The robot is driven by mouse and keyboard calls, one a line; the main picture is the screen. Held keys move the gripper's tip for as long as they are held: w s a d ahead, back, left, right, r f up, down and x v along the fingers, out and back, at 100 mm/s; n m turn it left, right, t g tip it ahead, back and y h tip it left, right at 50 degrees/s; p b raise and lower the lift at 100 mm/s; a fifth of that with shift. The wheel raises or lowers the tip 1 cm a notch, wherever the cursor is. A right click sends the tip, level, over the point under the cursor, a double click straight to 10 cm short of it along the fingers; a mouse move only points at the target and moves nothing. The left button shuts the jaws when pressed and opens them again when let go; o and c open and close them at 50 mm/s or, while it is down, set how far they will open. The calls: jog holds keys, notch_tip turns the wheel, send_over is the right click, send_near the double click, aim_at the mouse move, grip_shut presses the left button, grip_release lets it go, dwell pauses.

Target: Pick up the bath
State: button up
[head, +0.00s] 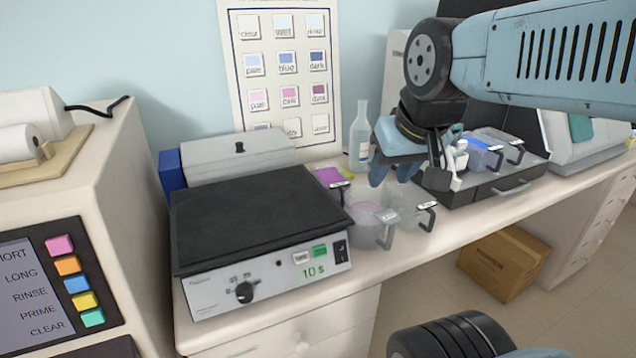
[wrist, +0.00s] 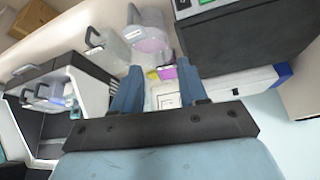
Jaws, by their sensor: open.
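Several clear handled baths are in view; the pictures do not show which one is meant. A bath with lilac liquid (head: 370,226) stands on the bench right of the black-topped box; it also shows at the top of the wrist view (wrist: 148,38). A clear, seemingly empty bath (head: 404,208) stands beside it, also in the wrist view (wrist: 116,48). A bath with blue liquid (head: 478,158) and a clear one (head: 508,150) are on the dark tray. My gripper (head: 393,176) is open, fingers down, above and behind the two bench baths; its fingers (wrist: 160,68) hold nothing.
The black-topped timer box (head: 260,215) fills the bench at left. A clear bottle (head: 359,135) stands near the wall behind my gripper. A magenta-and-yellow item (head: 332,176) lies behind the lilac bath. The dark tray (head: 480,192) is at right. The bench front edge is close to the baths.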

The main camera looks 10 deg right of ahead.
jog(key=shift+d, duration=0.2)
jog(key=shift+o, duration=1.4)
jog(key=shift+w, duration=0.2)
jog(key=o, duration=0.4)
jog(key=w+n, duration=0.2)
jog(key=w+n+g, duration=0.1)
jog(key=w, duration=0.1)
jog(key=shift+d+r, duration=0.2)
jog(key=shift+d, duration=0.05)
jog(key=shift+o, duration=0.2)
jog(key=n+g, duration=0.4)
jog(key=n, duration=1.1)
send_near(332, 188)
jog(key=d, duration=0.2)
jog(key=shift+w+d+f+n+g, duration=0.15)
jog(key=shift+w+f+n+g, duration=0.15)
jog(key=shift+w+n, duration=0.15)
notch_tip(332, 188, down, 13)
jog(key=shift+s+f, duration=0.15)
